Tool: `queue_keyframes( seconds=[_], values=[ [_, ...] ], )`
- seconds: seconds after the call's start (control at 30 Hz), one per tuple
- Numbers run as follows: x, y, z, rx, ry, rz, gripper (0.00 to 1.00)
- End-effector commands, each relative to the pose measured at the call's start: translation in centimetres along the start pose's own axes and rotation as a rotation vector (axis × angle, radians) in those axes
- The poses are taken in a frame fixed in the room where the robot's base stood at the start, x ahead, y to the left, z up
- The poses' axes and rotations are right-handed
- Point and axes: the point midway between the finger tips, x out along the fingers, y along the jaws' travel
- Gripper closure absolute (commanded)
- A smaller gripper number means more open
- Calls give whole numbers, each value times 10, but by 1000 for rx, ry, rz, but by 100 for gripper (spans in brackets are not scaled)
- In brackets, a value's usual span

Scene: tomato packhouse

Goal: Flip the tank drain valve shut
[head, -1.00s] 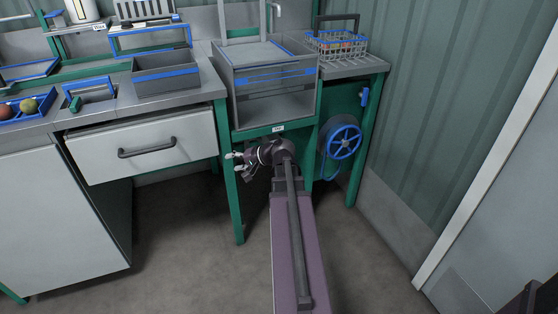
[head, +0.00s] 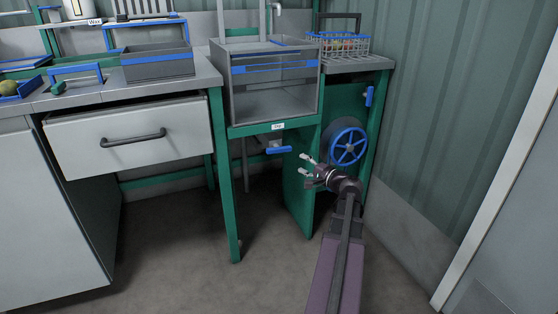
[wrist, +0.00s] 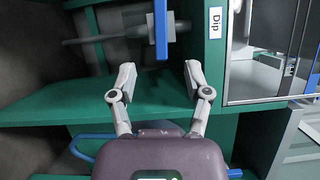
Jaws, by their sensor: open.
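The drain valve's blue lever (head: 279,150) shows under the clear-fronted tank (head: 274,101), below the small white label. It looks level in the head view. In the wrist view the lever (wrist: 161,28) hangs from the top, crosswise to a grey pipe (wrist: 95,39). My gripper (head: 304,164) is to the right of the lever in the head view, pointing left, apart from it. In the wrist view my gripper (wrist: 159,70) is open and empty, its fingertips spread just short of the lever's end.
A blue handwheel (head: 347,146) is close behind my gripper, on the right. A green bench leg (head: 227,180) stands left of the valve. A green panel (head: 299,190) stands below and right of the lever. The drawer (head: 131,136) sticks out at the left. A label reads "Dip" (wrist: 215,22).

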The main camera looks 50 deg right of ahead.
Motion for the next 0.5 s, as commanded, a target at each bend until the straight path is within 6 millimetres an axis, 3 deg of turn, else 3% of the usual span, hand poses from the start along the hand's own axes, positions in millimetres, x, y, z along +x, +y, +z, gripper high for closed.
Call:
queue_keyframes(
  seconds=[0.13,0.5],
  values=[
    [-8,4,-10,10,20,-20,37],
    [-8,2,-10,11,22,-22,37]
  ],
)
